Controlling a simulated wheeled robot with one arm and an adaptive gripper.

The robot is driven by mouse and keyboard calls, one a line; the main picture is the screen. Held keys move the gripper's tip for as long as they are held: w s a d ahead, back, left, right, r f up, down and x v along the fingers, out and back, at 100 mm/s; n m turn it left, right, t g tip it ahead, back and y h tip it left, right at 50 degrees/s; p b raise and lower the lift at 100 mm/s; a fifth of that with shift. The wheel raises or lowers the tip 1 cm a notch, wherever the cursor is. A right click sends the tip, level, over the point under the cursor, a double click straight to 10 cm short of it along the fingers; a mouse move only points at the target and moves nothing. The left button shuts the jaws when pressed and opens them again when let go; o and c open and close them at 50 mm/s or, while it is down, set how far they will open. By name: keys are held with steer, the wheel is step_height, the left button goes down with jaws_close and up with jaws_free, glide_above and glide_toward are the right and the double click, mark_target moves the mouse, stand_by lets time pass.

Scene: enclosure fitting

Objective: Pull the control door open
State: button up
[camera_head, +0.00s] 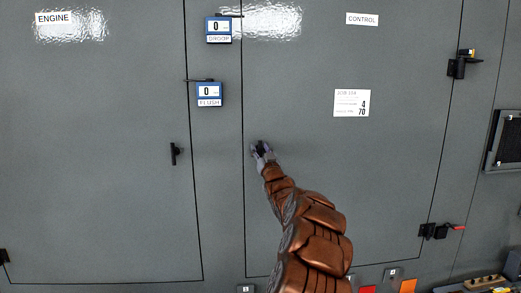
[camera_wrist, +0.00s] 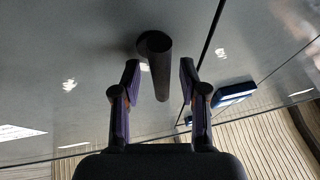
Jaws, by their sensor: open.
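The control door (camera_head: 315,170) is a large grey panel with a "CONTROL" label (camera_head: 362,19) at its upper right. It looks closed, flush with the panel beside it. Its dark handle (camera_head: 261,147) is near the left edge, partly hidden by my gripper (camera_head: 262,152). In the wrist view the handle (camera_wrist: 158,70) is a dark bar on a round base, standing off the door surface. My gripper (camera_wrist: 160,82) is open, with one finger on each side of the handle. A gap shows between each finger and the bar.
The engine door (camera_head: 90,150) with its own black handle (camera_head: 174,153) is to the left.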

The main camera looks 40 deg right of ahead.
jaws_close()
stand_by(0.3)
stand_by(0.4)
